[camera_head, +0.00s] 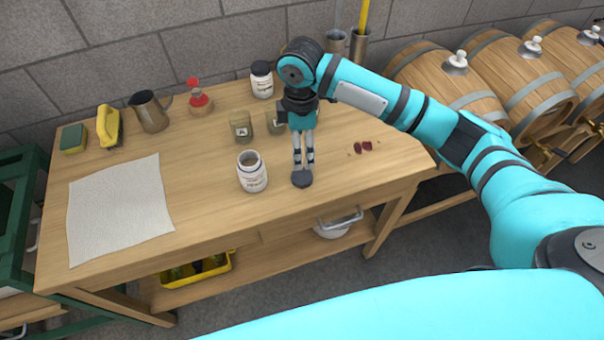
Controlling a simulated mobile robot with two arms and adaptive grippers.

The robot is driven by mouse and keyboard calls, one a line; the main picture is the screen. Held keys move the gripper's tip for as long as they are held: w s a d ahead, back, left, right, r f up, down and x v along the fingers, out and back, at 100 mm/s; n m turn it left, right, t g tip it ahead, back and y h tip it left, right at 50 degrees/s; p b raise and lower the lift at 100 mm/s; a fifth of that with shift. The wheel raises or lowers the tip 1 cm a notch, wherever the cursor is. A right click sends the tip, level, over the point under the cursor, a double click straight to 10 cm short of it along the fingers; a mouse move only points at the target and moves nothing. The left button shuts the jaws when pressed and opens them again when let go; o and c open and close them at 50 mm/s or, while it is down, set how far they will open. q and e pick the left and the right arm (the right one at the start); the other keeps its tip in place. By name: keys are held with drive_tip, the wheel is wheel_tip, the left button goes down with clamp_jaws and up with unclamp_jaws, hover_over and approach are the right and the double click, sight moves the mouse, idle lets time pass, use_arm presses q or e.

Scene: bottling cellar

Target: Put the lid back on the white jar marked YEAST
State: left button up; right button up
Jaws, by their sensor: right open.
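A white jar (252,175) stands upright and uncovered near the middle of the wooden table. Its label is too small to read. A dark grey round piece (302,180), which looks like a lid, is just right of the jar, at the fingertips of my right gripper (303,168). The gripper points down and is open. I cannot tell whether its fingers touch the dark piece. My left gripper is not in view.
A second white jar with a black lid (262,80) stands behind. Two greenish jars (240,126) (274,122) stand near the gripper. Dark red bits (363,147) lie right. The front right tabletop is clear.

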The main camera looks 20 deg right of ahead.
hover_over(300, 176)
wheel_tip(300, 176, down, 7)
drive_tip(key=shift+d+r+p, duration=0.15)
drive_tip(key=shift+p, duration=0.2)
drive_tip(key=shift+f, duration=0.3)
wheel_tip(300, 176, down, 4)
drive_tip(key=shift+r+p, duration=0.2)
drive_tip(key=shift+p, duration=0.5)
drive_tip(key=shift+f, duration=0.5)
drive_tip(key=c, duration=0.8)
